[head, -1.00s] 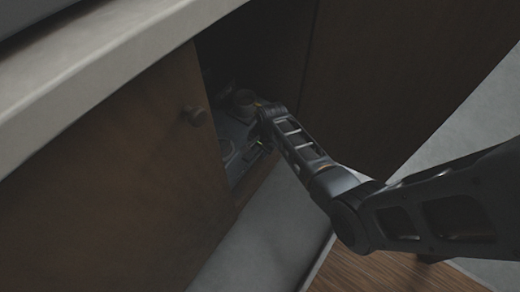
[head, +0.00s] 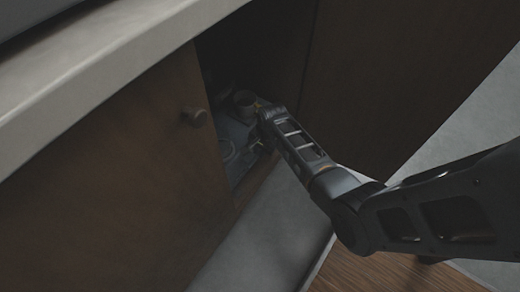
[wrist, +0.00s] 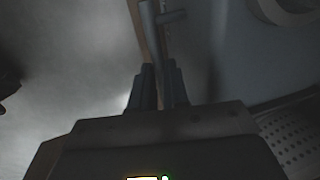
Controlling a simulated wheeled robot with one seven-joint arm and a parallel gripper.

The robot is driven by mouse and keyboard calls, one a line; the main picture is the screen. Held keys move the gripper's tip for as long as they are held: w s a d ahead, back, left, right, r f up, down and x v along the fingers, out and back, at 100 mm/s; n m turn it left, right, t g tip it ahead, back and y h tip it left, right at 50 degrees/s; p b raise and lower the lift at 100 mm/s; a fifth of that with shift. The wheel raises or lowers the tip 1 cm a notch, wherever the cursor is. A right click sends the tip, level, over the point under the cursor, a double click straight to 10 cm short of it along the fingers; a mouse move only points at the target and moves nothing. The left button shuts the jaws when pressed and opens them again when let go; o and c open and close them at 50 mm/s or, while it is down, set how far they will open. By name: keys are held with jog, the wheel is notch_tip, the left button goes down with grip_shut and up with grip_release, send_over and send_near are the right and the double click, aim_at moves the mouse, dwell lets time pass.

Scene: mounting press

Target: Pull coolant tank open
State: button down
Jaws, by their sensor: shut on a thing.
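The coolant tank (head: 236,137) is a blue-grey unit low inside the dark cabinet, with a round cup-like fitting (head: 245,100) on top. My gripper reaches in from the right at the tank's near right side, and my arm hides part of it. In the wrist view, the two fingers of my gripper (wrist: 156,88) are shut on a slim grey bar (wrist: 151,40), which looks like the tank's handle. A blue-grey surface of the tank (wrist: 222,65) lies just right of the fingers. The fingertips are dark and hard to make out in the head view.
A brown cabinet door with a round knob (head: 195,117) closes the left part. A brown panel (head: 400,75) stands right of the opening. A pale countertop (head: 100,72) overhangs above. Grey floor (head: 262,235) lies in front, with a wood-patterned strip (head: 395,272) at lower right.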

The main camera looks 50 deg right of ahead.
jog(key=s+d+p, duration=0.1)
jog(key=s+p, duration=1.1)
jog(key=s, duration=2)
jog(key=shift+s, duration=0.15)
jog(key=c, duration=1.4)
grip_release()
jog(key=shift+o, duration=1.4)
notch_tip(320, 180, up, 8)
jog(key=s+p, duration=0.1)
jog(key=p, duration=0.2)
jog(key=shift+s+f+p, duration=0.2)
jog(key=shift+p, duration=0.1)
